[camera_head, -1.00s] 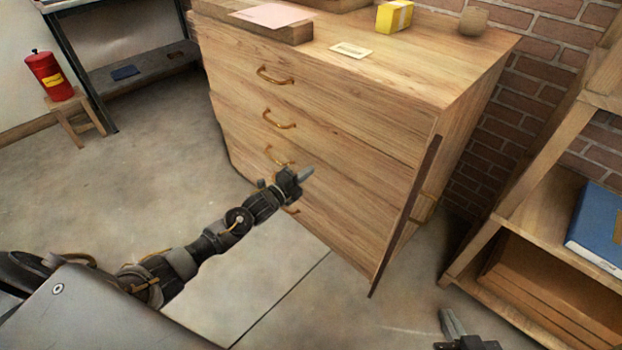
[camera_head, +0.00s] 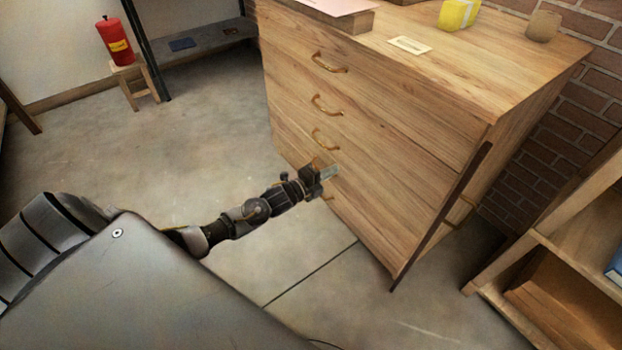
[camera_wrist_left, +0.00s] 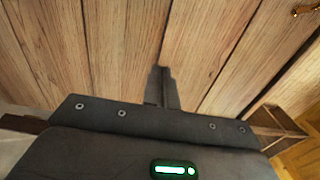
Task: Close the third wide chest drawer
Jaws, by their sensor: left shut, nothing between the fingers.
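The wooden chest (camera_head: 390,130) stands right of centre in the head view, with several drawers stacked and brass handles down its front. The third drawer's front, with its handle (camera_head: 325,139), looks about level with the fronts above; I see no clear gap. My left gripper (camera_head: 330,172) is shut and empty, its tips at the chest front just below the third handle. Whether they touch the wood I cannot tell. In the left wrist view the shut fingers (camera_wrist_left: 160,85) point at wooden fronts with dark seams. My right gripper is out of view.
A dark-edged panel (camera_head: 445,215) stands out at the chest's right front corner. A shelf unit (camera_head: 560,235) is at the right. A yellow box (camera_head: 459,14) and a cup (camera_head: 543,26) stand on the chest. Open floor (camera_head: 180,150) lies to the left.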

